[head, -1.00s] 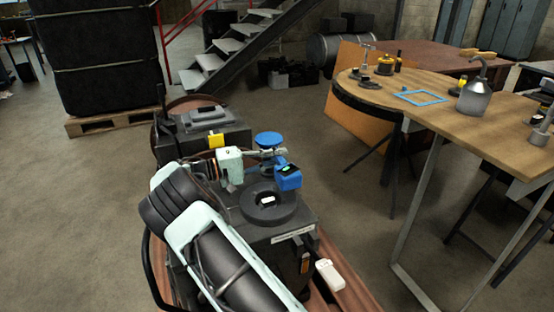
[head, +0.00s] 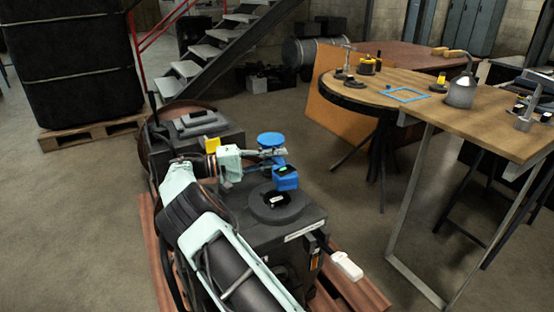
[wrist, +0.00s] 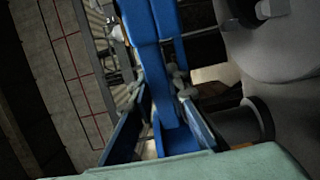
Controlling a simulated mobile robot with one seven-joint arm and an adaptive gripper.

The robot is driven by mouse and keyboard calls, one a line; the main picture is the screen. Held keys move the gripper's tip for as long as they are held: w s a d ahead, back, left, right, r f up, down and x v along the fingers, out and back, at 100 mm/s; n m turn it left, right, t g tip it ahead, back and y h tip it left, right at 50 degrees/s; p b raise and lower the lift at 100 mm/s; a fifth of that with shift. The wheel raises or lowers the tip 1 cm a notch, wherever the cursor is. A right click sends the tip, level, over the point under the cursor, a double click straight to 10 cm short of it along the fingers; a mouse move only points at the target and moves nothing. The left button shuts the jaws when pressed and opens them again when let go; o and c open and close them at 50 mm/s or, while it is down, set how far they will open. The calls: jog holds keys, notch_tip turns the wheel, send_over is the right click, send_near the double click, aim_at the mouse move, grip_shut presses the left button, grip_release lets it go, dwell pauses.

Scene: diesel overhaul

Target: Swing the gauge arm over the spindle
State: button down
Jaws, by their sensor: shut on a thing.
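The gauge arm is blue, with a round blue top (head: 270,140) on its post and a blue gauge box (head: 286,178) with a small green display at its end. The spindle (head: 278,204) is a dark round disc with a central hole, on top of a dark machine. The gauge box hangs above the disc's far edge, slightly right of its centre. My gripper (head: 258,157) is at the gauge arm, between the post and the box. In the wrist view, the blue gauge arm (wrist: 168,110) runs between my gripper's fingers (wrist: 158,112), which are shut on it.
A metal staircase (head: 215,50) is behind. A white handle-like piece (head: 347,266) sticks out by the machine's front right. Floor between machine and bench is clear.

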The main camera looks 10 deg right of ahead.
aim_at(274, 158)
dwell(0.4)
jog(key=shift+w, duration=0.1)
jog(key=c, duration=1.8)
grip_release()
jog(key=shift+c, duration=0.2)
jog(key=shift+a, duration=0.15)
jog(key=a, duration=0.5)
jog(key=shift+a, duration=1.15)
jog(key=shift+r, duration=0.15)
